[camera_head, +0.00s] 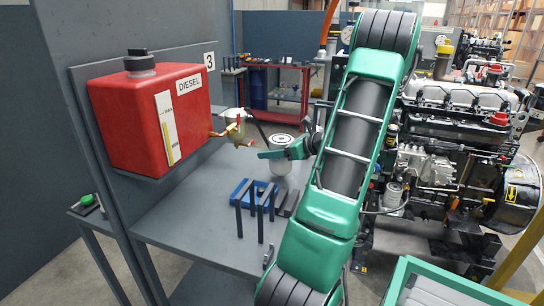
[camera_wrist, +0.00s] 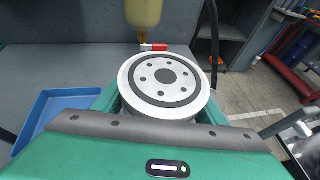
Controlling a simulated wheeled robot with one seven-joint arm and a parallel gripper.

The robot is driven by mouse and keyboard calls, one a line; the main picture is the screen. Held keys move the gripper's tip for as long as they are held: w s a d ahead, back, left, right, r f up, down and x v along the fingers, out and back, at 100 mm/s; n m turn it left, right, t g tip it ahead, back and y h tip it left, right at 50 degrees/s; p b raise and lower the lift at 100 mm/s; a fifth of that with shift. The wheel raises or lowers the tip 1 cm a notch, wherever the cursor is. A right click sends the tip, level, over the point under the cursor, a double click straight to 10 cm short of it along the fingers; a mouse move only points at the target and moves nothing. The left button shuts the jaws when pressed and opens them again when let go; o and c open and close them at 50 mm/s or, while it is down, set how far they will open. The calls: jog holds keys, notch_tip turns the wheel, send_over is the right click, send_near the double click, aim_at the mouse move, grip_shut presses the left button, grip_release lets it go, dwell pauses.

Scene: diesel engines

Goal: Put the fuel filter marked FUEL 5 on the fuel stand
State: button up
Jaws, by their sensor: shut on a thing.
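A pale cylindrical filter (camera_head: 281,166) is held by my gripper (camera_head: 288,152) above the grey bench. In the wrist view, its round top (camera_wrist: 165,80) faces the camera, with a dark ring, a ring of small holes and a dark centre. My gripper (camera_wrist: 165,100) is shut on it there too. No FUEL 5 mark can be read. The fuel stand (camera_head: 82,85) is a grey panel and bench carrying a red DIESEL tank (camera_head: 130,120) and a brass fitting (camera_head: 232,136).
A diesel engine (camera_head: 450,140) stands at right. A red cart (camera_head: 272,107) is behind. The left part of the bench top is clear.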

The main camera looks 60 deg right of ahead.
jog(key=shift+f, duration=1.05)
jog(key=shift+f, duration=0.1)
jog(key=o, duration=1.3)
jog(key=shift+s+r, duration=0.25)
jog(key=shift+s, duration=0.05)
jog(key=v, duration=1.1)
jog(key=shift+s, duration=0.25)
jog(key=shift+s, duration=0.15)
